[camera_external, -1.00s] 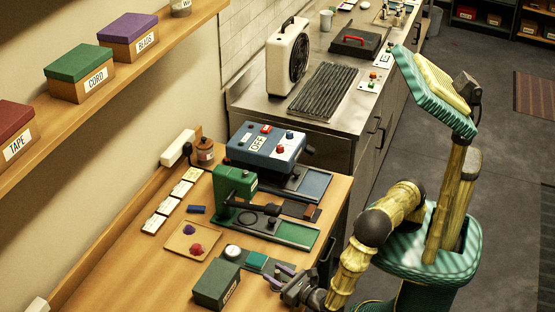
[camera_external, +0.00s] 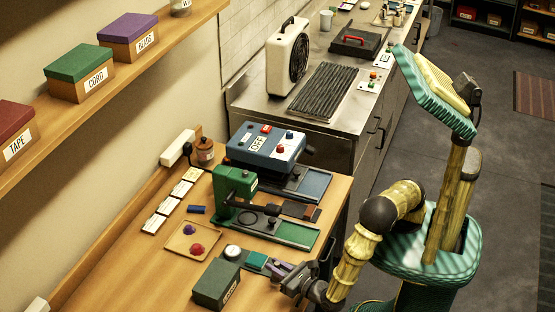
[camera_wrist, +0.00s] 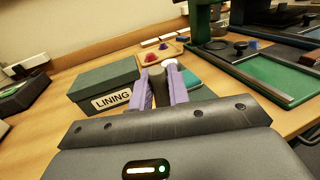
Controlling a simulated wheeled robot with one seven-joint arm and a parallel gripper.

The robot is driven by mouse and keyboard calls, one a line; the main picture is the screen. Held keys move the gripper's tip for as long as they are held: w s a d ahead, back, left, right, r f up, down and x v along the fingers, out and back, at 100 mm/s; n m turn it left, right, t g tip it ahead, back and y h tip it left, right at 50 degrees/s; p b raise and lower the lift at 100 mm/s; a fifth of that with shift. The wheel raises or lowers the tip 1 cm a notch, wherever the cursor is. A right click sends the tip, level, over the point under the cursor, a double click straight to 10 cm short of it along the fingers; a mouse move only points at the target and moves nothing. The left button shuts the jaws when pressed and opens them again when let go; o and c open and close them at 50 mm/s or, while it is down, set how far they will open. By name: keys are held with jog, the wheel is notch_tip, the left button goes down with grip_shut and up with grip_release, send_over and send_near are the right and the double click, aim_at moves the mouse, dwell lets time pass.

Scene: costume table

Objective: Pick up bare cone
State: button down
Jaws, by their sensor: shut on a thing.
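My gripper (camera_external: 282,272) is low over the near edge of the wooden table in the external view. In the wrist view its two purple fingers (camera_wrist: 158,78) are shut on a dark grey piece (camera_wrist: 157,90), which I take to be the bare cone. Its shape is mostly hidden by the fingers. In the external view I cannot make the cone out between the fingers. I cannot tell whether it still touches the table.
The green LINING box (camera_wrist: 105,88) is close on the left. A white round item (camera_external: 232,251) and a teal pad (camera_external: 257,260) lie just beyond. A tray (camera_external: 178,246) holds red and purple pieces. A green press (camera_external: 232,195) stands behind.

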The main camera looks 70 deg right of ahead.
notch_tip(320, 180, up, 6)
jog(key=shift+r, duration=0.1)
dwell(0.6)
